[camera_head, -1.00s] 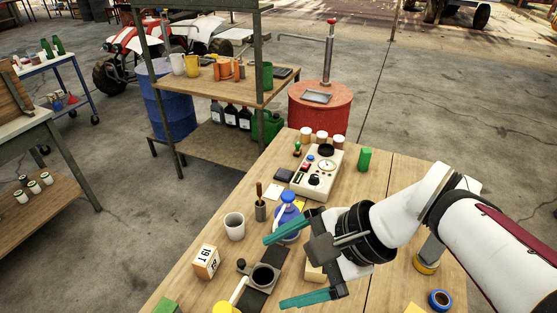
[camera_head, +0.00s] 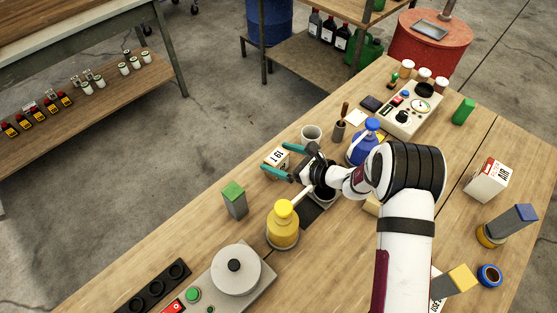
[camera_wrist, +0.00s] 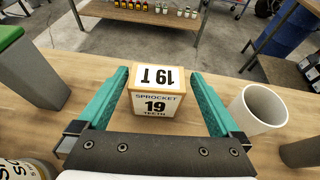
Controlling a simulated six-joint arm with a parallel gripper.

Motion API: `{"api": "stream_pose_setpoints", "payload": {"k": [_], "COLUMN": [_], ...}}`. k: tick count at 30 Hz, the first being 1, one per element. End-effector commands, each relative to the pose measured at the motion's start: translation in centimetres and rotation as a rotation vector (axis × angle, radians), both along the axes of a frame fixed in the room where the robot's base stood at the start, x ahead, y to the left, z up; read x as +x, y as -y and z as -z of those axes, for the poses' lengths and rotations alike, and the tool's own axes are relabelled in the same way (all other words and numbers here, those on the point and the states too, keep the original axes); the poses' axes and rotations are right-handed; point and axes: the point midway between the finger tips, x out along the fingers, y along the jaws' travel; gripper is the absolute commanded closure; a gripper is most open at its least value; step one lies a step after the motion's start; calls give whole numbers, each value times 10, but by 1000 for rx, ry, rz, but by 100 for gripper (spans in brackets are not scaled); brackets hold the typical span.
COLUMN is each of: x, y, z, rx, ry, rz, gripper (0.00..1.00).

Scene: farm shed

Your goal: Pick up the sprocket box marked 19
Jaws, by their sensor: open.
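The sprocket box (camera_wrist: 160,98) is a small tan box with white labels reading "19 T" on top and "SPROCKET 19 TEETH" on its front. In the head view the box (camera_head: 277,157) stands on the workbench (camera_head: 190,238), partly hidden by my gripper. My gripper (camera_head: 281,157) has its teal fingers open there. In the wrist view the fingers (camera_wrist: 160,97) are spread on the left and right of the box, with a gap to each side. I cannot tell whether the fingertips reach past its front face.
A white cup (camera_wrist: 258,108) stands close right of the box. A grey block with a green top (camera_head: 234,197) stands to the left. A yellow bottle (camera_head: 283,224) and a blue-topped bottle (camera_head: 364,146) are near my arm. A control box (camera_head: 405,113) stands farther back.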

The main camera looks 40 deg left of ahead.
Motion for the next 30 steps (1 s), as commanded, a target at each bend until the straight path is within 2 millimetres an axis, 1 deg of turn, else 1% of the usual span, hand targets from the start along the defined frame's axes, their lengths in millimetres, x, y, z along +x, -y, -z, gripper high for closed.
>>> {"api": "stream_pose_setpoints", "payload": {"k": [3, 6, 9, 13, 14, 18, 26, 27, 30], "x": [-6, -7, -7, -7, -7, -7, -7, -7, -7], "y": [-23, -35, -39, -38, -38, -38, -38, -38, -38], "z": [7, 13, 14, 14, 14, 13, 13, 13, 13], "rx": [0, 0, 0, 0, 0, 0, 0, 0, 1], "ry": [0, 1, -1, -1, -1, -1, -1, -1, -1], "rz": [-2, -1, 0, 0, 0, 0, 0, 0, 0], "gripper": [0, 0, 0, 0, 4, 29, 76, 83, 83]}}
